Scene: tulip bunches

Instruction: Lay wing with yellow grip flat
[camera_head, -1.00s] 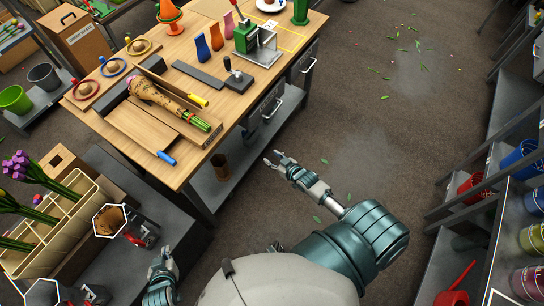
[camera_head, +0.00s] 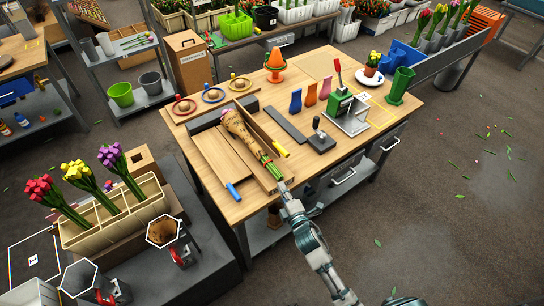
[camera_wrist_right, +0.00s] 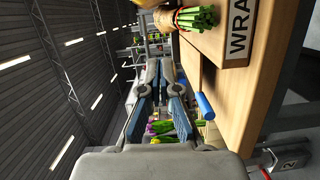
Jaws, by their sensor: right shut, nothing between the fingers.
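The wooden wrapping jig lies on the workbench (camera_head: 225,206) in the head view. A paper-wrapped bunch (camera_head: 237,128) with green stems (camera_head: 270,166) lies in it. The wing with the yellow grip (camera_head: 281,150) is on the right side of the bunch and looks raised on edge. The wing with the blue grip (camera_head: 233,192) is on the left and looks flat. My right gripper (camera_head: 283,187) is shut and empty, near the front end of the stems; contact cannot be told. In the wrist view its fingers (camera_wrist_right: 161,66) are close together, left of the blue grip (camera_wrist_right: 205,105). My left gripper is out of view.
A dark tool with a black knob (camera_head: 320,142), small vases (camera_head: 296,101) and a green press (camera_head: 342,101) stand right of the jig. A tulip crate (camera_head: 112,225) stands on a lower bench at the left. Open floor lies at the right.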

